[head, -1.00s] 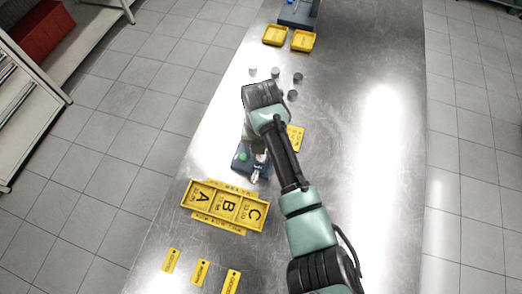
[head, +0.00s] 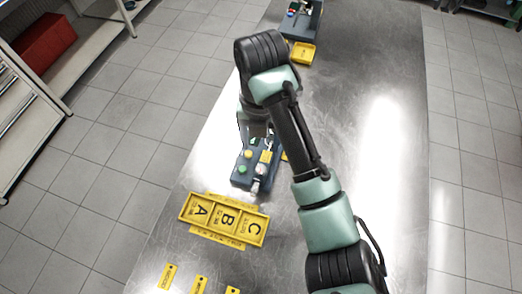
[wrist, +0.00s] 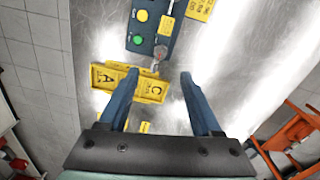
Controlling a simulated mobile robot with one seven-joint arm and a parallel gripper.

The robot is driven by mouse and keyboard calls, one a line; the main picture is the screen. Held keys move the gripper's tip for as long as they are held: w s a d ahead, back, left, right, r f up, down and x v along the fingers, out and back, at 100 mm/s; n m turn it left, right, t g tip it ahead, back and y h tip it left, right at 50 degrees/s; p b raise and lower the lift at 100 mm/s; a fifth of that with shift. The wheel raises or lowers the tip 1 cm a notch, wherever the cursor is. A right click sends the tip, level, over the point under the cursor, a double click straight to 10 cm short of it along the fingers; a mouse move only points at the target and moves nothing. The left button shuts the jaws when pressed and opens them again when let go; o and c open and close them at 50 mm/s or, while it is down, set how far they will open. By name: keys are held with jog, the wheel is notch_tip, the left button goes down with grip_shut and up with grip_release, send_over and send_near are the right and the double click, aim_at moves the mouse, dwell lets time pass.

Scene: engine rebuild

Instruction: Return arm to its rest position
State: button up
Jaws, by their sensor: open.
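My arm reaches over the metal bench in the head view, with its black wrist joint high in the picture. My gripper (wrist: 158,76) shows in the wrist view with its two blue fingers spread apart and nothing between them. It hangs above the bench, apart from the things on it. Beyond the fingers is the yellow tray (wrist: 113,66), with its A and C compartments visible and its middle partly hidden. In the head view the whole A-B-C tray (head: 187,205) lies below the gripper.
A dark control box (head: 241,181) with green and yellow buttons stands beside the tray. Yellow tags (head: 167,277) lie at the front. A small yellow tray (head: 302,53) and another dark device (head: 297,23) stand at the back. The bench's right side is clear.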

jog(key=shift+r, duration=0.75)
jog(key=w+a+r+m+t+y, duration=0.2)
jog(key=w+a+r+m+t, duration=0.35)
jog(key=r, duration=0.45)
jog(key=w+a+r+m+t+y, duration=0.2)
jog(key=w+a+r+m+t, duration=0.3)
jog(key=r, duration=0.5)
notch_tip(320, 180, up, 16)
jog(key=s+d+m+t+y, duration=0.1)
jog(key=s+d+m+t, duration=0.1)
jog(key=m+t, duration=0.6)
jog(key=s+d+r+m+t+h, duration=0.2)
jog(key=s+d+r+m+t, duration=0.2)
jog(key=s+r+m, duration=0.3)
jog(key=s+d+r+m+t+h, duration=0.3)
jog(key=s+d+r+m+t, duration=0.1)
jog(key=s+r+m, duration=0.4)
notch_tip(320, 180, up, 2)
jog(key=shift+s+d+m+t+b, duration=0.25)
jog(key=shift+m+t+b, duration=0.1)
jog(key=shift+m+t, duration=0.1)
jog(key=shift+c, duration=0.2)
